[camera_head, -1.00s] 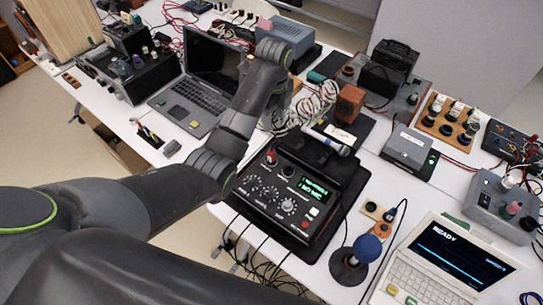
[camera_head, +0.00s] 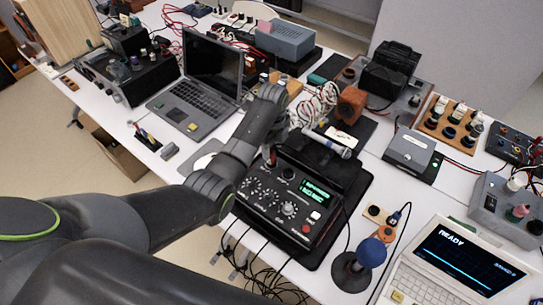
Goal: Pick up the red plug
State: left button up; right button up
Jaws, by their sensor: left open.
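A small red plug (camera_head: 270,157) stands upright at the back left corner of the black control unit (camera_head: 290,208), which has several knobs and a green display. My left arm comes in from the left and reaches past the unit's left side. My left gripper (camera_head: 271,98) is at the arm's far end, beyond the plug in the picture and apart from it. It is open, but its fingers are mostly hidden by my own wrist. My right gripper is not in view.
An open laptop (camera_head: 196,97) lies left of my arm. Coiled white cables (camera_head: 318,103) and a microphone (camera_head: 331,145) lie right of my wrist. A blue-topped round device (camera_head: 370,251) and a terminal reading READY (camera_head: 455,262) stand at front right.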

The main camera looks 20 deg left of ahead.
aim_at(271, 152)
pick_arm(q)
jog(key=shift+a+f, duration=0.15)
jog(key=shift+f, duration=1.7)
grip_shut()
